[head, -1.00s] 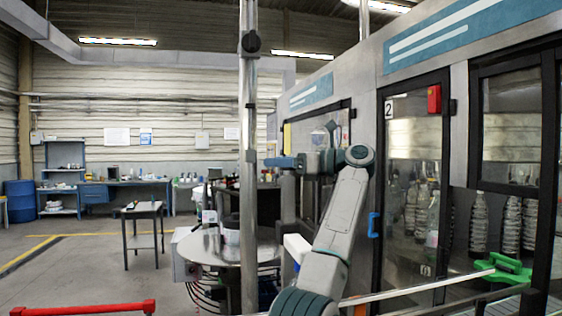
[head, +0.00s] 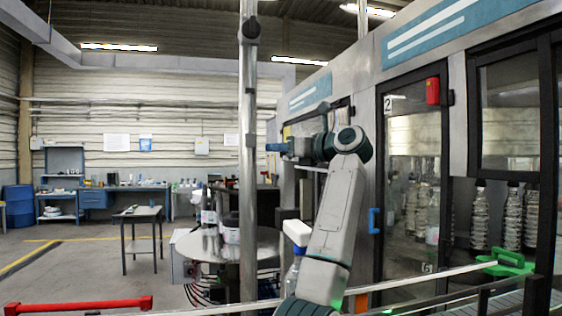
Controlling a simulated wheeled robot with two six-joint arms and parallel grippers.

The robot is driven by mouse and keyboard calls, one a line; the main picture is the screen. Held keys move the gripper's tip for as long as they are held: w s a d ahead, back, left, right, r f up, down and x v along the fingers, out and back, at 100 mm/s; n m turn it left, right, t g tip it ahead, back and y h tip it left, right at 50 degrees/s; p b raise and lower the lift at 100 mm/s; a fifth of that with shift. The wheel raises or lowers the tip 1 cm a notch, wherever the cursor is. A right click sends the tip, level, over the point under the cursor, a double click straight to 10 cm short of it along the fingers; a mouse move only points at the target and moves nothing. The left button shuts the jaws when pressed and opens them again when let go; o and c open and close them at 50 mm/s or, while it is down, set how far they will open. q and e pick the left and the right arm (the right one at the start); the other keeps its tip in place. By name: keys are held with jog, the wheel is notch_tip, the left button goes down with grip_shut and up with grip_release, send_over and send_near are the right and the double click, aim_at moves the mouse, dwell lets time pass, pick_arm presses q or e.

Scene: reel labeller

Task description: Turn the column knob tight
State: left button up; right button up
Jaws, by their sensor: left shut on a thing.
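My left arm rises from the bottom centre and bends left at its wrist. Its gripper (head: 291,147) is small in the head view, at the top of a grey machine column (head: 288,195). The gripper is shut on a blue piece that looks like the column knob (head: 274,147); the fingers and wrist partly hide the contact. A teal wrist part (head: 323,112) sticks up behind. My right gripper is out of view.
A metal pole (head: 249,190) with a black knob (head: 250,28) stands just left of the gripper. A round table (head: 205,248) is below left. The glazed machine (head: 412,110) stands close on the right. A red bar (head: 80,306) crosses the lower left.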

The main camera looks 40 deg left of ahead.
pick_arm(q)
jog(key=shift+m+t, duration=0.3)
jog(key=shift+t, duration=0.1)
jog(key=o, duration=1)
jog(key=shift+d, duration=0.1)
jog(key=shift+d, duration=0.35)
jog(key=d+b, duration=0.1)
jog(key=d, duration=0.2)
jog(key=d+b, duration=0.1)
jog(key=d, duration=0.2)
jog(key=s+d+b, duration=0.1)
jog(key=d, duration=0.2)
jog(key=shift+d, duration=0.4)
